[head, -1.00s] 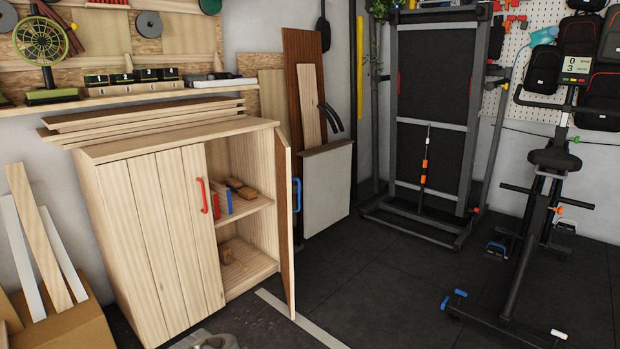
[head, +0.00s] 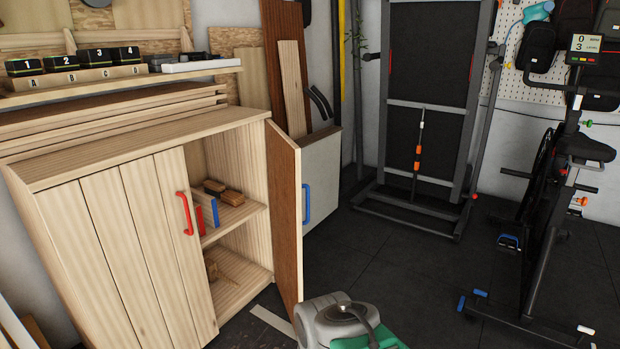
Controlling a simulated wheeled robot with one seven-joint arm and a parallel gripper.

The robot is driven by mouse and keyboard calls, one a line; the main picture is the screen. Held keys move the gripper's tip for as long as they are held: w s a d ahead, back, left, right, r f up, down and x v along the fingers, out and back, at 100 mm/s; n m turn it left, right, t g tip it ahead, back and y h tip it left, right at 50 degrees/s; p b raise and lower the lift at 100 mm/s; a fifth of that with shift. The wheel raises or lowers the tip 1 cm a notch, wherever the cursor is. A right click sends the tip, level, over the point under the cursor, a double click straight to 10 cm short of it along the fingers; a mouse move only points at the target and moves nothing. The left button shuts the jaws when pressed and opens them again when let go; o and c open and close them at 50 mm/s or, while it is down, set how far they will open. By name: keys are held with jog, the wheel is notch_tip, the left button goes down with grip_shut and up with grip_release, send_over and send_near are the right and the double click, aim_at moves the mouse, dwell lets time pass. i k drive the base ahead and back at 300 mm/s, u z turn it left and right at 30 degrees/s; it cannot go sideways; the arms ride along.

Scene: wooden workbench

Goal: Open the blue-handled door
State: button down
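The wooden cabinet (head: 120,215) stands at the left. The left door (head: 150,240), with a red handle (head: 185,213), is closed. A grey and green part at the bottom centre looks like part of my arm. My gripper's fingers are not in view.
A folded treadmill (head: 428,100) and exercise bike (head: 560,200) stand right. Dark floor between is clear.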

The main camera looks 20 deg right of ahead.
aim_at(284, 155)
jog(key=u, duration=0.25)
jog(key=i, duration=0.8)
jog(key=u, duration=0.65)
